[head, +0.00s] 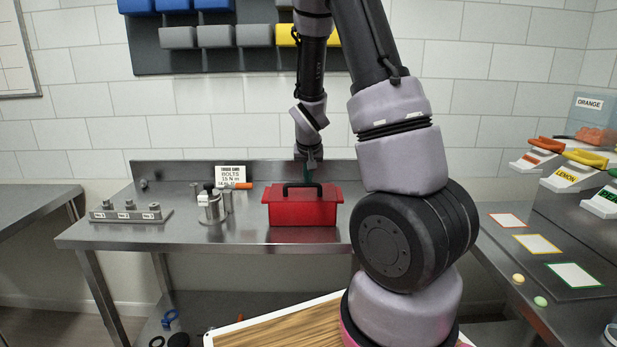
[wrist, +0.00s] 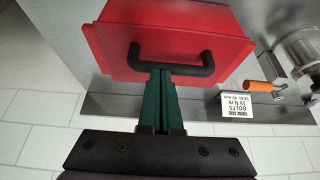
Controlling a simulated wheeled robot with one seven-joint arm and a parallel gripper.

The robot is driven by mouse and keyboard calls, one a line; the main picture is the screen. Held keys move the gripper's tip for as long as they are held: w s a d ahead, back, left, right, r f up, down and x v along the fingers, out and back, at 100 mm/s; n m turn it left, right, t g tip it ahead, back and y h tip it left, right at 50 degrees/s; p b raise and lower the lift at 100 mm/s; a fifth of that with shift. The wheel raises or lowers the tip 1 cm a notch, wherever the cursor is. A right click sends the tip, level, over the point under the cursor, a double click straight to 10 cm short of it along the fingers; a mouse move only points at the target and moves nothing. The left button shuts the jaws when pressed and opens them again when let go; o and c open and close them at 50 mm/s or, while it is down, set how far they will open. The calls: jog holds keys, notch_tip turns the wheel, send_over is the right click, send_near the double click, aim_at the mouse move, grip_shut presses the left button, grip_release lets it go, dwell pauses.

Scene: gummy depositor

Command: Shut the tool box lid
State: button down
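The red tool box (head: 303,212) stands on the steel bench in the head view, and its red top also fills the upper part of the wrist view (wrist: 165,25). The lid looks down over the box; I cannot tell whether a small gap remains. A black U-shaped handle (head: 289,190) rises from the lid. My gripper (head: 309,177) points down at the handle from above. In the wrist view its green fingers (wrist: 163,78) lie side by side, shut, with tips at the handle bar (wrist: 195,71). The bar runs across them, not visibly between them; contact is unclear.
Left of the box are metal cylinders (head: 211,207), an orange-handled tool (head: 242,186), a bolt-torque sign (head: 231,172) and a rack with several metal pieces (head: 130,213). A wall stands close behind. The bench front (head: 200,240) is clear. Dispensers (head: 588,160) stand at right.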

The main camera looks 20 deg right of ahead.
jog(key=shift+s+a+f+g, duration=0.15)
jog(key=shift+s+a+f, duration=0.05)
jog(key=shift+s+f, duration=0.25)
jog(key=shift+s+a+f+g, duration=0.15)
jog(key=shift+s+f, duration=0.2)
jog(key=shift+f, duration=0.1)
notch_tip(320, 180, up, 5)
jog(key=w, duration=0.2)
jog(key=s+a+f, duration=0.1)
jog(key=s+a, duration=0.2)
jog(key=s, duration=0.6)
jog(key=s+a+r+t+y, duration=0.1)
jog(key=s+a+r+y, duration=0.1)
jog(key=s+r, duration=0.7)
jog(key=s+a+r+t+y, duration=0.1)
jog(key=s+a+r, duration=0.3)
jog(key=s+r, duration=0.4)
notch_tip(320, 180, up, 7)
jog(key=shift+s+a+f+t+y, duration=0.2)
jog(key=shift+s+a+t+y, duration=0.1)
jog(key=shift+s+a+y, duration=0.15)
